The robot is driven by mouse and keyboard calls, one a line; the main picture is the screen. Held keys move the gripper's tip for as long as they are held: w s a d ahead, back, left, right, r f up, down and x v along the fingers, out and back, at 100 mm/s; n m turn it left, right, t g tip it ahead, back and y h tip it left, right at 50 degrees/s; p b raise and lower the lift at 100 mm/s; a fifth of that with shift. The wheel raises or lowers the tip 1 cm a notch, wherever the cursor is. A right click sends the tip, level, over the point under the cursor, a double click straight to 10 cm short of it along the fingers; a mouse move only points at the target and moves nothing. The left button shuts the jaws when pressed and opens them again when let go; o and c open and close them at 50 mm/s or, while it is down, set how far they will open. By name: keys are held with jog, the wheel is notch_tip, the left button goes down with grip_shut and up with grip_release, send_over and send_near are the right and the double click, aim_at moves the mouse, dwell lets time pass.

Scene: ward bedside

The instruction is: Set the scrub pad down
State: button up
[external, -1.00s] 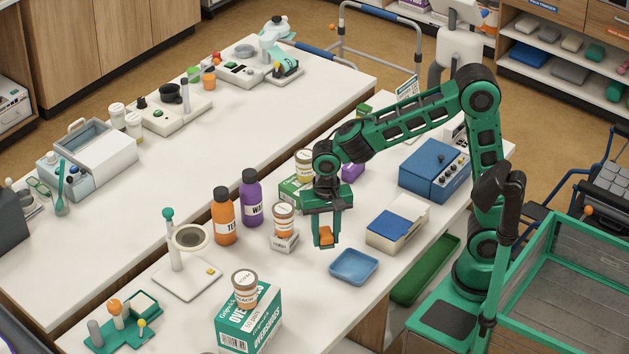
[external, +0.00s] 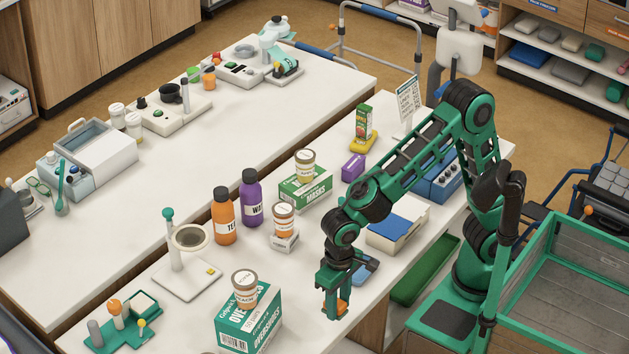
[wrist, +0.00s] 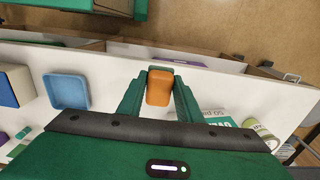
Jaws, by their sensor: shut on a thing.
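The orange scrub pad (wrist: 159,87) is between the fingers of my gripper (wrist: 158,98) in the wrist view. In the external view my gripper (external: 334,305) is low near the table's front edge, with a bit of the orange pad (external: 343,306) showing beside a finger. The gripper is shut on the pad. I cannot tell whether the pad touches the tabletop. A blue square dish (external: 366,270) lies just behind the gripper, partly hidden by my arm; it shows whole and empty in the wrist view (wrist: 67,91), left of the pad.
A green overshoes box (external: 248,318) with an orange-labelled jar on top stands left of my gripper. A blue and cream box (external: 396,228) lies beyond the dish. Orange (external: 223,216) and purple (external: 251,199) bottles stand further back. The white tabletop around the gripper is mostly clear.

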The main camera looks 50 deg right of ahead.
send_over(321, 315)
notch_tip(321, 315, down, 6)
jog(key=shift+r, duration=0.15)
jog(key=shift+w+f, duration=0.1)
jog(key=shift+f, duration=1.9)
jog(key=shift+f, duration=0.1)
jog(key=o, duration=1)
jog(key=shift+o, duration=0.2)
notch_tip(321, 315, up, 12)
jog(key=shift+w+d, duration=0.1)
